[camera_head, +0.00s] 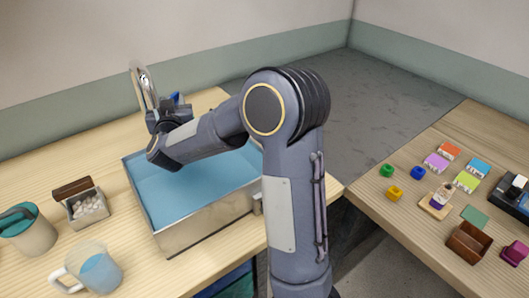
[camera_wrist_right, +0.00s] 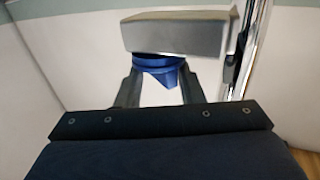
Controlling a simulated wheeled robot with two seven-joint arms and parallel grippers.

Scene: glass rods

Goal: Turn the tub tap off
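The tub (camera_head: 190,232) stands on the left table and holds blue water. The chrome tap (camera_head: 143,84) rises at its back left corner, and its pipe also shows in the right wrist view (camera_wrist_right: 246,50). A blue tap part (camera_head: 176,97) shows beside the spout; in the wrist view a blue piece (camera_wrist_right: 158,68) sits under a grey block (camera_wrist_right: 180,32). My right gripper (camera_head: 163,118) reaches over the tub to the tap. Its fingers (camera_wrist_right: 160,88) are apart, on either side of the blue piece; contact is unclear. My left gripper is not in view.
A pitcher of water (camera_head: 98,268), a box of pale pieces (camera_head: 88,207) and a beige container (camera_head: 30,232) stand left of the tub. The right table holds coloured blocks (camera_head: 395,193) and a brown box (camera_head: 468,242). My right arm crosses above the tub.

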